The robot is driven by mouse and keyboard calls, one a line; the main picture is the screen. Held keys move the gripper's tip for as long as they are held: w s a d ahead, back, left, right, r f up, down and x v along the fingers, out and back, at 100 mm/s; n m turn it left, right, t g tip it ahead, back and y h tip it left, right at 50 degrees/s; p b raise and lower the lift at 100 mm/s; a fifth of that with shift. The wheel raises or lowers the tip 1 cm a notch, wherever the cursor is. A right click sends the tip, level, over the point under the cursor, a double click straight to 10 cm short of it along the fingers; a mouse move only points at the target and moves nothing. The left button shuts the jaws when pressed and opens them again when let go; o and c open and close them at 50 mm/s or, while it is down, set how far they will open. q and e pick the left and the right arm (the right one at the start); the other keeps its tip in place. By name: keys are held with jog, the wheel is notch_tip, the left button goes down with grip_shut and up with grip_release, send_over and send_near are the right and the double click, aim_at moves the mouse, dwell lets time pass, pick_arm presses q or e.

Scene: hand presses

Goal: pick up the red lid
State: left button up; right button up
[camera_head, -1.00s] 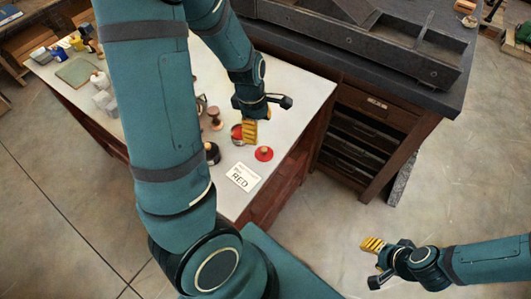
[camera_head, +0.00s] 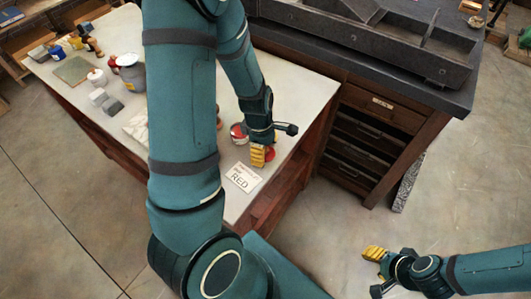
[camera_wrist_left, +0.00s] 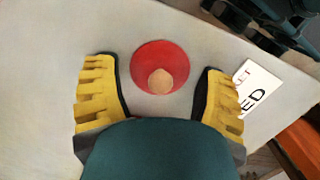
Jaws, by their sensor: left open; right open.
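The red lid (camera_wrist_left: 146,58) is a round disc with a pale wooden knob (camera_wrist_left: 160,81), lying flat on the pale tabletop in the left wrist view. My left gripper (camera_wrist_left: 158,72) is open, its yellow fingers on either side of the lid with a gap at each side. In the head view my left gripper (camera_head: 258,157) is over the lid and hides most of it; only a bit of red shows beside the fingers. My right gripper (camera_head: 375,254) is open and empty, out over the floor at the lower right.
A red-topped container (camera_head: 238,131) stands close behind my left gripper. Jars and small blocks (camera_head: 105,100) stand at the left of the table. A dark drawer cabinet (camera_head: 370,125) adjoins on the right.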

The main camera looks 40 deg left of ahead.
pick_arm(q)
jog(key=shift+r, duration=0.1)
grip_shut()
dwell(0.3)
notch_tip(320, 180, up, 10)
jog(key=p, duration=0.4)
jog(key=shift+f, duration=0.2)
jog(key=a+n, duration=0.1)
jog(key=a, duration=0.2)
jog(key=a+r+n, duration=0.1)
jog(key=a+n, duration=0.1)
jog(key=a, duration=0.1)
jog(key=a+r+n, duration=0.1)
jog(key=a, duration=0.2)
jog(key=shift+s+a+y, duration=0.1)
jog(key=shift+s+y, duration=0.2)
jog(key=shift+s, duration=0.1)
jog(key=shift+a+b, duration=0.1)
jog(key=shift+b, duration=0.2)
